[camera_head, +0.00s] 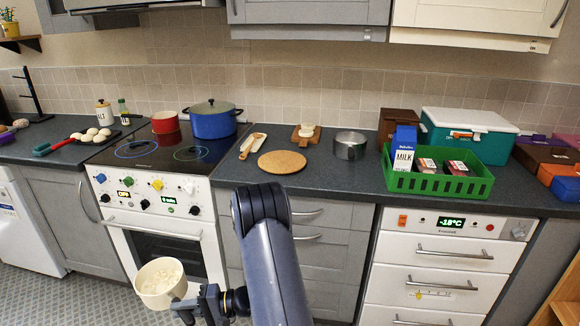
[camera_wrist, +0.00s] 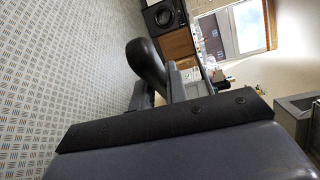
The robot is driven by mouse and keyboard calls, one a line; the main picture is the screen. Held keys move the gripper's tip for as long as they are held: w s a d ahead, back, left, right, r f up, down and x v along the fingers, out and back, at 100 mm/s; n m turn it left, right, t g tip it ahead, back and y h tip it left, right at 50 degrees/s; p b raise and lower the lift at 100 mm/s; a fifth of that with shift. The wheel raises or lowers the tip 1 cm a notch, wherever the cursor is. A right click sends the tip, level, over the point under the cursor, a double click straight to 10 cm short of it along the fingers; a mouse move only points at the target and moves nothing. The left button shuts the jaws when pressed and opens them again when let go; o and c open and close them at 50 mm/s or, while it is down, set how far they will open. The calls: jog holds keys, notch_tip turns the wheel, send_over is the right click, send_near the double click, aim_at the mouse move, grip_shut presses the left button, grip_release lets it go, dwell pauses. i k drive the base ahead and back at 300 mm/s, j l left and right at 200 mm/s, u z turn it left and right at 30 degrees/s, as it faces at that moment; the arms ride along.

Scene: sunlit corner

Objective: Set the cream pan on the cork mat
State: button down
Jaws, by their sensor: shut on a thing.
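The cream pan (camera_head: 151,297) hangs in front of the oven, below counter height, with pale lumpy contents in it. My gripper (camera_head: 188,304) is shut on it at its right side; the grip itself is small and partly hidden in the head view. In the wrist view a dark rounded handle (camera_wrist: 147,62) stands out from between my fingers; the pan's bowl is not visible there. The round cork mat (camera_head: 282,162) lies flat and bare on the dark counter, up and to the right of the pan.
A wooden spoon rest (camera_head: 252,146) and a small board (camera_head: 306,135) lie behind the mat. A steel pot (camera_head: 350,145) and a green crate (camera_head: 436,183) with a milk carton stand right of it. The hob, left, holds a blue pot (camera_head: 213,122) and a red pan (camera_head: 165,123).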

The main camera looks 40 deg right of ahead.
aim_at(278, 169)
jog(key=k+z, duration=0.15)
jog(key=z, duration=0.7)
